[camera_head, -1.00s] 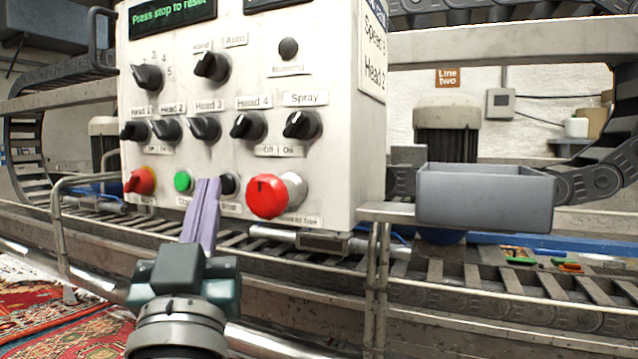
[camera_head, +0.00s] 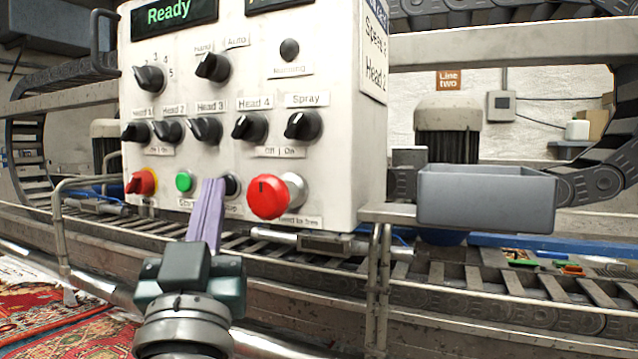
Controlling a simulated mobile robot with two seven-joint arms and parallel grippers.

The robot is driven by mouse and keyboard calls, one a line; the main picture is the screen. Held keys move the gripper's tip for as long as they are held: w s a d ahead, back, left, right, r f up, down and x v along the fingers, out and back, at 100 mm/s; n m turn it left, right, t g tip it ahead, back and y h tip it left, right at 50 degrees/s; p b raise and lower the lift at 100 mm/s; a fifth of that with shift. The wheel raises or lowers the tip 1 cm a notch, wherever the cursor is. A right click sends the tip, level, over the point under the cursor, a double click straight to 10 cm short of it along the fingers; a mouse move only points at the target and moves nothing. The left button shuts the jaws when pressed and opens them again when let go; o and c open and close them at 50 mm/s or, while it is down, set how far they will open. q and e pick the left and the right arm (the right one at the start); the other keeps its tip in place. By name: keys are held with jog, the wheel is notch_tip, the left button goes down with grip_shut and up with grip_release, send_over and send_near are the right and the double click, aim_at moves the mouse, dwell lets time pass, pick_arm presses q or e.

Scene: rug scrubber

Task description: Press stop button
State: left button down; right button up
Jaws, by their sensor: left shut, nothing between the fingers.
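The control panel (camera_head: 340,130) is a worn white box with knobs, buttons and a display (camera_head: 174,14) that reads "Ready" in green. A black button (camera_head: 232,185), its label partly covered, sits between the green button (camera_head: 184,181) and the red mushroom button (camera_head: 268,197). My left gripper (camera_head: 212,184) has purple fingers, shut and empty, pointing up at the panel. Its tips are just left of the black button and overlap its left edge in the picture; I cannot tell whether they touch. My right gripper is not in view.
A grey open bin (camera_head: 487,198) sits right of the panel. Metal rails and a slatted conveyor (camera_head: 500,275) run below and behind. A red switch (camera_head: 142,182) is at the panel's lower left. A patterned rug (camera_head: 75,335) lies at lower left.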

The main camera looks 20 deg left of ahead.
pick_arm(q)
jog(key=shift+s+p, duration=0.4)
jog(key=shift+s, duration=0.3)
jog(key=s, duration=0.1)
jog(key=s+p, duration=0.1)
jog(key=s, duration=0.1)
jog(key=s+p, duration=0.1)
jog(key=s, duration=0.1)
jog(key=shift+a, duration=0.25)
dwell(0.5)
